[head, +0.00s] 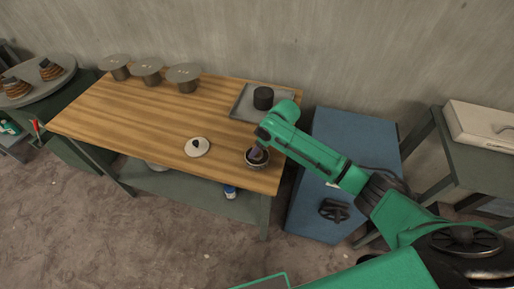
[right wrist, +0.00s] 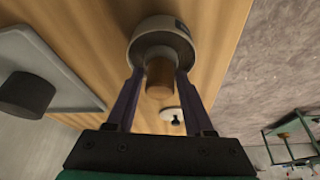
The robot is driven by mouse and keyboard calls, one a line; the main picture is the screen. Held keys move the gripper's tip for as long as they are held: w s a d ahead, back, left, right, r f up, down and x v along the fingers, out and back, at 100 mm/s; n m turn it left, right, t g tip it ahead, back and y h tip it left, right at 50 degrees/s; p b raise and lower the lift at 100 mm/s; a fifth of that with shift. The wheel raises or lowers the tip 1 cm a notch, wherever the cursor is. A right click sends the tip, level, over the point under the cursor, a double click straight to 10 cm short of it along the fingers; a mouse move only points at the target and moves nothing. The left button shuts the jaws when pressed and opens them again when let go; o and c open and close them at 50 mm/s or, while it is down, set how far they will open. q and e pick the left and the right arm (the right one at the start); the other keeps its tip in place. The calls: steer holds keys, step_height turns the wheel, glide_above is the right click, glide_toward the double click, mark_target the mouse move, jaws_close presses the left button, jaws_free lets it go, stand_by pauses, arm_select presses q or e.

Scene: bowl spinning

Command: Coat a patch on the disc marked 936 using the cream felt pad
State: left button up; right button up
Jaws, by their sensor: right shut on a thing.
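Three grey discs on short posts stand in a row at the back left of the wooden table: the left disc (head: 115,61), the middle disc (head: 147,66) and the right disc (head: 184,73). I cannot read the mark 936 on any. My right gripper (head: 258,152) is down at a small round bowl (head: 257,164) near the front right edge. In the right wrist view its fingers (right wrist: 160,78) are shut on a brown cylindrical handle (right wrist: 159,80) standing in the bowl (right wrist: 162,40). My left gripper is not in view.
A round white piece with a black knob (head: 197,147) lies left of the bowl. A grey tray (head: 240,104) with a black cylinder (head: 263,98) is behind the gripper. A blue cabinet (head: 345,130) stands right of the table (head: 140,115). The table's middle is clear.

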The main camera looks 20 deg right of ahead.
steer(key=shift+p, duration=0.3)
stand_by(0.9)
step_height(320, 180, up, 7)
steer(key=p, duration=0.8)
stand_by(0.3)
